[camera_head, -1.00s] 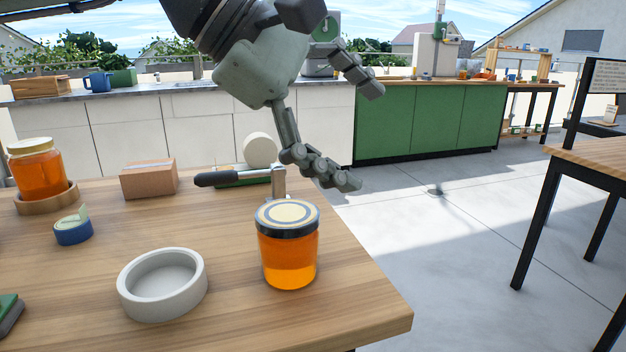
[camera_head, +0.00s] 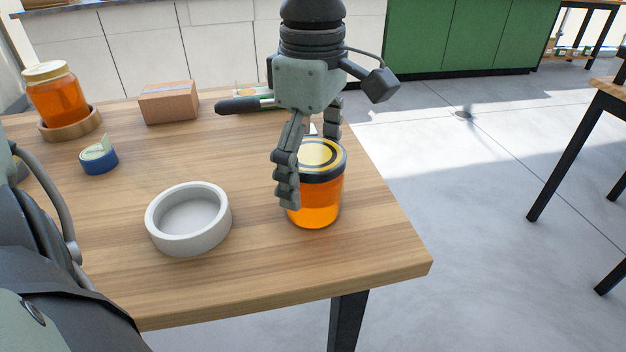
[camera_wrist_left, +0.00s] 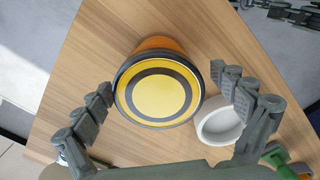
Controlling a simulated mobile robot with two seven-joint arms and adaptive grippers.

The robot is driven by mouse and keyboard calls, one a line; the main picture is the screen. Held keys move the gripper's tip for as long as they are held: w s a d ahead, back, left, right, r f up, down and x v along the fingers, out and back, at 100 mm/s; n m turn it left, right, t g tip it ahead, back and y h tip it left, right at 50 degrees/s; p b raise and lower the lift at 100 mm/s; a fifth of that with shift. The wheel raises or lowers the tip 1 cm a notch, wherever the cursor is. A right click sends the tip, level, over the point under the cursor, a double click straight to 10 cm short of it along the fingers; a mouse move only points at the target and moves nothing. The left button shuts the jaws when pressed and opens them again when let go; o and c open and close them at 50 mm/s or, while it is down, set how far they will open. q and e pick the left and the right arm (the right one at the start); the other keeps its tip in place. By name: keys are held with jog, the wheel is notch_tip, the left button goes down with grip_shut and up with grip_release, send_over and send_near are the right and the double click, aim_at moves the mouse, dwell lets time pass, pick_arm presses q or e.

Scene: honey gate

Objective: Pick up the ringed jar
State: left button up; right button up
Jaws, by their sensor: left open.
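The ringed jar (camera_head: 318,205) holds amber honey and has a yellow lid with a dark ring. It stands upright on the wooden table near its right edge. My left gripper (camera_head: 311,163) is over it from above, open, with one finger in front of the jar's left side and the other behind. In the left wrist view the lid (camera_wrist_left: 157,92) lies between the two spread fingers, with gaps on both sides. Dark jointed fingers, seemingly of my right gripper (camera_wrist_left: 285,11), show at that view's top right edge; their opening is unclear.
A white round dish (camera_head: 188,240) stands left of the jar. Farther left are a blue tape-like roll (camera_head: 100,163), a cardboard box (camera_head: 168,104) and a second honey jar (camera_head: 58,100) in a wooden ring. A black-handled tool (camera_head: 238,106) lies behind the gripper.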

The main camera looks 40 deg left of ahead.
pick_arm(q)
jog(key=shift+f, duration=0.95)
jog(key=c, duration=1.9)
